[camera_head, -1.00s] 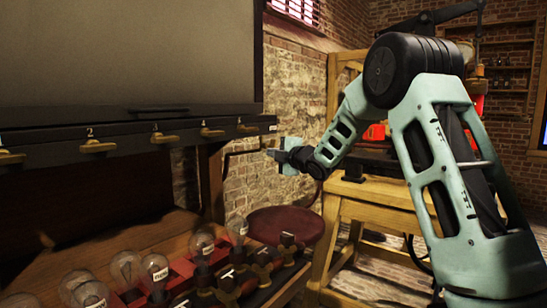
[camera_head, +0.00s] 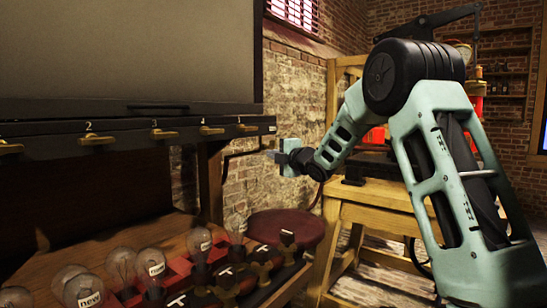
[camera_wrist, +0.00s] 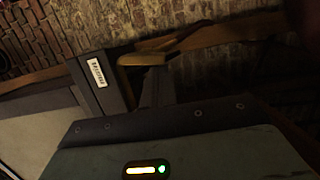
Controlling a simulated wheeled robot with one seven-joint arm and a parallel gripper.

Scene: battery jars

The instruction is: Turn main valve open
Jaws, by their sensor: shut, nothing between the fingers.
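A row of brass lever handles runs along a dark rail in the head view. The rightmost brass lever (camera_head: 247,127) sits beside a small pale label (camera_head: 270,129) at the rail's end. A brass lever (camera_wrist: 150,58) and a white label (camera_wrist: 97,72) also show close up in the wrist view. The label's text is too small to read, so I cannot tell for sure which lever is the main valve. My gripper (camera_head: 272,154) is shut and empty, just below and right of the rail's end. I cannot tell whether it touches a lever.
Several glass bulbs (camera_head: 120,262) stand on the wooden bench below the rail. A round dark red stool seat (camera_head: 285,228) is below my gripper. A wooden table (camera_head: 375,205) stands behind my arm. A brick wall (camera_head: 290,95) lies behind the rail's end.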

